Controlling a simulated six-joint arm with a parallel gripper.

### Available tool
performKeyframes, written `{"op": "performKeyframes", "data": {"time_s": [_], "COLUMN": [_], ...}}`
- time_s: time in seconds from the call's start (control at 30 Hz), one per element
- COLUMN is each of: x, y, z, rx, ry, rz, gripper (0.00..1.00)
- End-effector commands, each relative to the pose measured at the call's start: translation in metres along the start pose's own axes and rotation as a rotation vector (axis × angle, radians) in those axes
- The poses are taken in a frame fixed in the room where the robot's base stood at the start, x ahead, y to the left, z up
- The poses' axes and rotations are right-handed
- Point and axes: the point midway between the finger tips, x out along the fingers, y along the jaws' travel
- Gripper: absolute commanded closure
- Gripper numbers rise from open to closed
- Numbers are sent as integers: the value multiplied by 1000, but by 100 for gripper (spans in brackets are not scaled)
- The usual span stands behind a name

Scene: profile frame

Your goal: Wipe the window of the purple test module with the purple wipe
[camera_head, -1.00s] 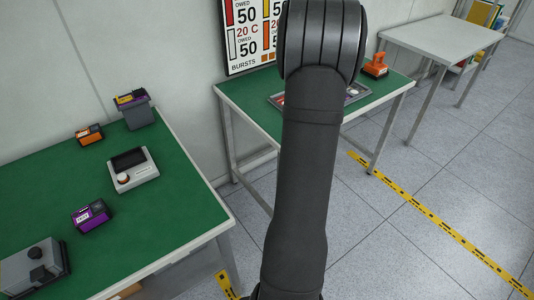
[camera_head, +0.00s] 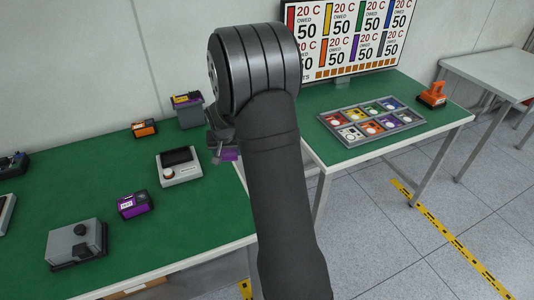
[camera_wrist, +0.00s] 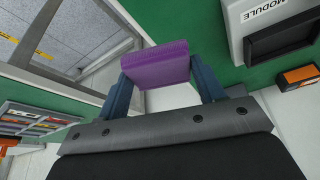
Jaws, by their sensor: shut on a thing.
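My gripper (camera_wrist: 164,82) is shut on the purple wipe (camera_wrist: 160,62), a flat purple block held between its two fingers. In the head view the wipe (camera_head: 230,154) shows just left of my arm, above the green table's right side, apart from the modules. The purple test module (camera_head: 133,204) is a small purple and black box with a white label, on the green table left of and nearer than my gripper. Its window is too small to make out clearly.
A grey device (camera_head: 179,167) with a dark screen stands between the module and my gripper. A grey fixture (camera_head: 76,243), an orange module (camera_head: 145,128) and a grey bin (camera_head: 189,110) also stand on this table (camera_head: 60,190). A tray of coloured cards (camera_head: 371,123) lies on another table.

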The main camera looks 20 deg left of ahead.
Motion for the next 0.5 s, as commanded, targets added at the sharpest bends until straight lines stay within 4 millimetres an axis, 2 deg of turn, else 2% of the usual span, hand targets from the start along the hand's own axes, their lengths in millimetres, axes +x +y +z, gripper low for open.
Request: {"op": "performKeyframes", "data": {"time_s": [0.03,0.2,0.4,0.5], "x": [-4,-20,-44,-56], "y": [-28,-108,-198,-235], "z": [1,12,36,51], "rx": [-31,-109,-196,-231], "ry": [2,3,9,12], "rz": [-11,-39,-70,-83], "gripper": [66,66,66,66]}}
